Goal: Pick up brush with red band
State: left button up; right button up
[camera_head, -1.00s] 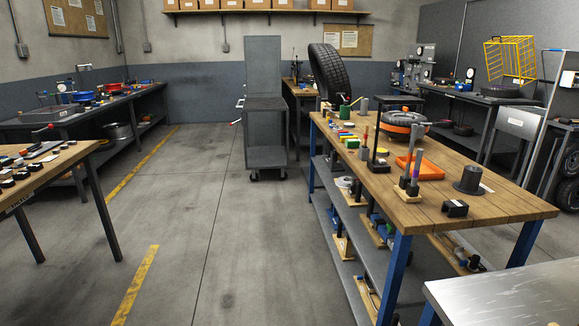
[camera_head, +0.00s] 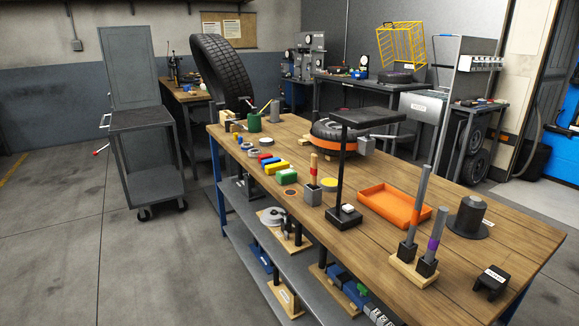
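A slim upright tool with a light wooden handle and a red band (camera_head: 314,171) stands in a small grey square holder (camera_head: 312,194) near the front edge of the wooden workbench (camera_head: 300,136). It looks like the brush; its lower end is hidden in the holder. Two taller grey sticks stand in black sockets on a wooden base further right, and one of them has a purple band (camera_head: 433,244). A green cup (camera_head: 254,122) at the bench's far end holds thin sticks. Neither of my grippers shows in the head view.
An orange tray (camera_head: 394,206), a tyre with an orange band (camera_head: 340,140) and coloured blocks (camera_head: 270,162) share the bench. A grey cart (camera_head: 145,150) stands left. The floor in front is open.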

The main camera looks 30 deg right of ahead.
aim_at(313, 186)
jog(key=i+z, duration=0.15)
jog(key=i, duration=0.5)
jog(key=i+j+z, duration=0.2)
jog(key=i, duration=0.45)
